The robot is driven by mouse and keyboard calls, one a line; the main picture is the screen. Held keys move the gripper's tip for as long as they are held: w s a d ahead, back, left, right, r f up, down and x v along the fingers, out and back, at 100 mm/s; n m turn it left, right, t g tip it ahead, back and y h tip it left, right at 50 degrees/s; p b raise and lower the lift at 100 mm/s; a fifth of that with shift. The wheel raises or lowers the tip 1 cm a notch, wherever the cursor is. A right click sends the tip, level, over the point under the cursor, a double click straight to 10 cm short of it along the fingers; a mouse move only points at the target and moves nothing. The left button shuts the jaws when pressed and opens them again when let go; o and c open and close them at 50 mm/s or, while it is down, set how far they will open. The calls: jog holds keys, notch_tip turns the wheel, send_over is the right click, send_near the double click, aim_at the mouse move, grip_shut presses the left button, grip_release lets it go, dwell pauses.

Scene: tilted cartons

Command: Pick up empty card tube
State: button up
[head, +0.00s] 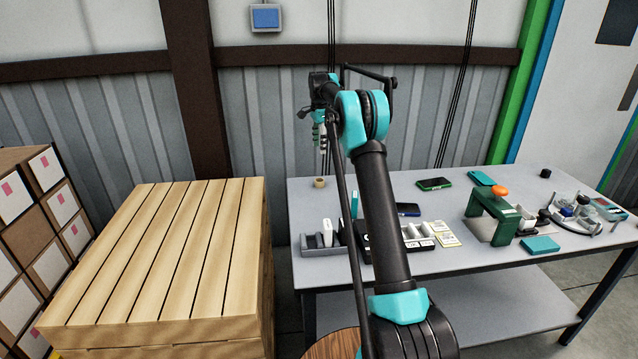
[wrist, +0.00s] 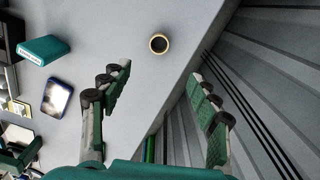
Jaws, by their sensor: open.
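The empty card tube (head: 319,183) is a short tan ring standing at the back left of the grey table. In the wrist view the tube (wrist: 159,44) shows from above, with a tan rim and a dark hollow middle. My gripper (head: 320,146) hangs above the table's back left area, above the tube in the head view. In the wrist view my gripper (wrist: 162,85) has its two green-padded fingers spread wide with nothing between them. The tube lies beyond the fingertips, near the middle line between them, and is not touched.
The grey table (head: 480,259) has a clear patch around the tube. A teal box (wrist: 43,50) and a blue-screened device (wrist: 57,97) lie to the left in the wrist view. The ribbed wall (wrist: 262,70) stands close behind the table edge. A wooden pallet stack (head: 160,250) stands left.

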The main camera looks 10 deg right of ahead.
aim_at(319, 179)
notch_tip(319, 179, down, 16)
jog(key=shift+s+f, duration=0.1)
jog(key=shift+s, duration=0.05)
jog(key=c, duration=0.8)
